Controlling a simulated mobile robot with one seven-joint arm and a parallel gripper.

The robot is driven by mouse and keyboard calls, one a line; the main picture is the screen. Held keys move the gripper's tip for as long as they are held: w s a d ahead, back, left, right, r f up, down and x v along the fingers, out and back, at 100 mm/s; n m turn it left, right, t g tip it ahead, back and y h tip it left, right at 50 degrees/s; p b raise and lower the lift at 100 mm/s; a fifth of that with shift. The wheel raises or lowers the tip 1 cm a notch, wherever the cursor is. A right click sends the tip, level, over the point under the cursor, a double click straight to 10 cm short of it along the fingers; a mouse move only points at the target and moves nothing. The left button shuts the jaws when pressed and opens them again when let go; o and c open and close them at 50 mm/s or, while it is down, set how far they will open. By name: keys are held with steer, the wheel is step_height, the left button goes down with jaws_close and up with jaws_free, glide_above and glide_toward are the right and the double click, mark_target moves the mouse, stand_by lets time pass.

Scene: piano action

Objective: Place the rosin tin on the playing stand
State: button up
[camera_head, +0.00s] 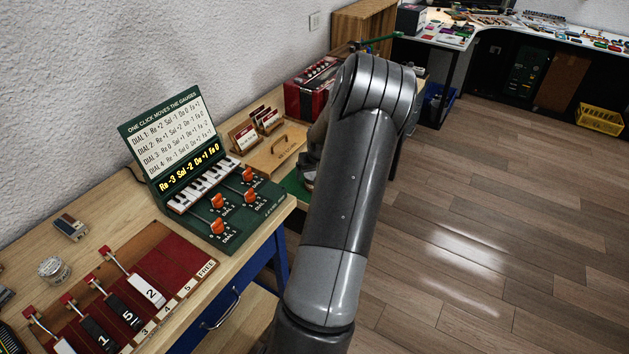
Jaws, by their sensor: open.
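A small round tin (54,269) with a pale lid and printed side sits on the wooden bench at the far left. It looks like the rosin tin, but its label is too small to read. No thing in view is clearly marked as the playing stand. A red-lined board (185,259) with numbered places and a "FREE" place lies right of the tin, with several numbered hammer-like keys on it. My arm rises through the middle of the picture and bends over the bench.
A green dial panel (232,240) with orange knobs and an upright sign (180,140) stands mid-bench. A small box (70,226) lies behind the tin. A wooden case (270,155), card holders and a red accordion-like box (305,88) stand further back. The floor on the right is clear.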

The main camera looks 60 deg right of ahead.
steer(key=x, duration=0.5)
steer(key=shift+s+f, duration=0.1)
steer(key=c, duration=1.2)
